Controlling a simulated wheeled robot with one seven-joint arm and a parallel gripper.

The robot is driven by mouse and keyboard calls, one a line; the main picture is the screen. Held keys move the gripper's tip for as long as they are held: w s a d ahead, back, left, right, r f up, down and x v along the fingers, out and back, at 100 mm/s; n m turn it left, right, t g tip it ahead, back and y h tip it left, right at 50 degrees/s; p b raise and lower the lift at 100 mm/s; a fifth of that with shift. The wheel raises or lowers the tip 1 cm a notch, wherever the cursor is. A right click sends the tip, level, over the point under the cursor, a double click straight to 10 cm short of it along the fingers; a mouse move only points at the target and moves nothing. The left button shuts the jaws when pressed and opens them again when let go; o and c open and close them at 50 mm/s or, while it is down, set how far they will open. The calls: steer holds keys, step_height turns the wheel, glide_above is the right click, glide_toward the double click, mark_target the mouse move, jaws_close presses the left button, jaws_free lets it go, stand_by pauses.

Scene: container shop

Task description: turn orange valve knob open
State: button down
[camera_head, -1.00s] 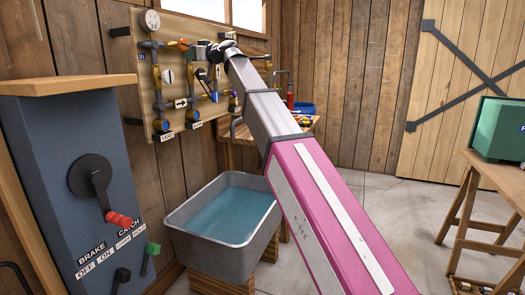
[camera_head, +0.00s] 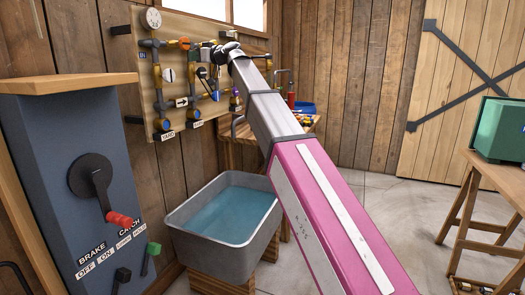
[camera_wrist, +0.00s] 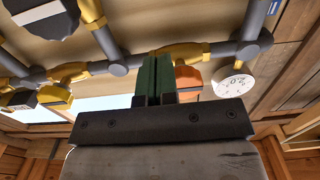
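The orange valve knob (camera_head: 184,43) is on the upper pipe of the wall-mounted pipe board (camera_head: 150,88). In the wrist view the orange knob (camera_wrist: 188,82) shows just right of my fingers, partly hidden behind them. My gripper (camera_wrist: 156,62) has its two green-padded fingers together, with nothing visible between them. The fingertips overlap the yellow pipe fitting beside the knob in that view; whether they touch the knob I cannot tell. In the head view my gripper (camera_head: 203,46) is small, just right of the knob.
A round white gauge (camera_head: 151,19) sits at the board's upper left. Other valves and pipes crowd the board. A grey water basin (camera_head: 208,240) stands below. A blue brake cabinet (camera_head: 60,170) is at the left, and a workbench (camera_head: 500,178) is at the right.

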steer(key=shift+s+v, duration=0.15)
steer(key=shift+v, duration=1.1)
steer(key=shift+s+v, duration=0.15)
steer(key=shift+v, duration=1.15)
steer(key=shift+a+r, duration=0.1)
steer(key=shift+a, duration=0.05)
steer(key=d+f+m+h, duration=0.25)
steer(key=d+f, duration=0.35)
steer(key=f, duration=0.8)
steer(key=d+f+m+g+h, duration=0.1)
steer(key=d+f+m+h, duration=0.35)
steer(key=f, duration=1.05)
steer(key=d+f+h, duration=0.2)
steer(key=d+f, duration=0.5)
steer(key=f, duration=0.7)
steer(key=s+d+f+m+g+h, duration=0.3)
steer(key=s+d+f, duration=0.9)
steer(key=f, duration=0.3)
steer(key=s+d+f+m+g+h, duration=0.3)
steer(key=s+d+f, duration=0.8)
steer(key=f, duration=0.5)
steer(key=shift+s+d+h, duration=0.35)
steer(key=shift+s+h, duration=0.45)
steer(key=shift+s, duration=0.15)
steer(key=shift+f, duration=0.1)
